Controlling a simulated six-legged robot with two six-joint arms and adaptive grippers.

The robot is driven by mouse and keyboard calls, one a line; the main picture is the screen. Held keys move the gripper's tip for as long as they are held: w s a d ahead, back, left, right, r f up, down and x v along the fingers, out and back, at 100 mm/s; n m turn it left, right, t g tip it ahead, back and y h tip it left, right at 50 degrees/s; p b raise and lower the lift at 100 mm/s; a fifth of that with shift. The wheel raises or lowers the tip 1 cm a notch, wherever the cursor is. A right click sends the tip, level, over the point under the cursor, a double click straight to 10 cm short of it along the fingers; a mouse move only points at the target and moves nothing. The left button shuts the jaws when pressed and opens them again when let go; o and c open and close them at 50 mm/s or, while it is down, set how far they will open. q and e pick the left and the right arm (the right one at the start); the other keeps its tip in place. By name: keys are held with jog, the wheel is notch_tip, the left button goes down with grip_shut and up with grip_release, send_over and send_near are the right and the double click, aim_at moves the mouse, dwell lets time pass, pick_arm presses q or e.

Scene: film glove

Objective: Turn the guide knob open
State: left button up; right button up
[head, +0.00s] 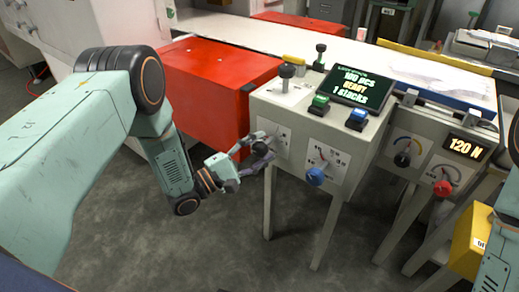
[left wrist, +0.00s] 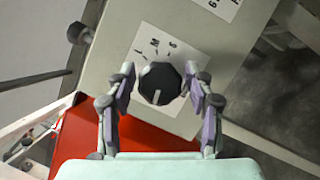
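A black knob with a pale pointer line (left wrist: 160,84) sits on a white dial label (left wrist: 176,48) on the machine's front; the label's marks are too small to read surely. In the left wrist view the knob lies between the fingers of my left gripper (left wrist: 159,72), with a visible gap on each side. The gripper is open. In the head view, my left gripper (head: 262,143) is at the control box's left dial and partly hides the knob. I cannot read which knob is named guide. My right gripper is not in view.
The grey control box (head: 368,135) also bears a blue knob (head: 315,177), a green button (head: 319,103), a blue button (head: 358,118) and a lit display (head: 358,88). A red knob (head: 442,188) is further right. A red cabinet (head: 213,86) stands behind my left arm.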

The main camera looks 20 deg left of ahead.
pick_arm(q)
jog(key=shift+o, duration=0.6)
jog(key=v, duration=1.2)
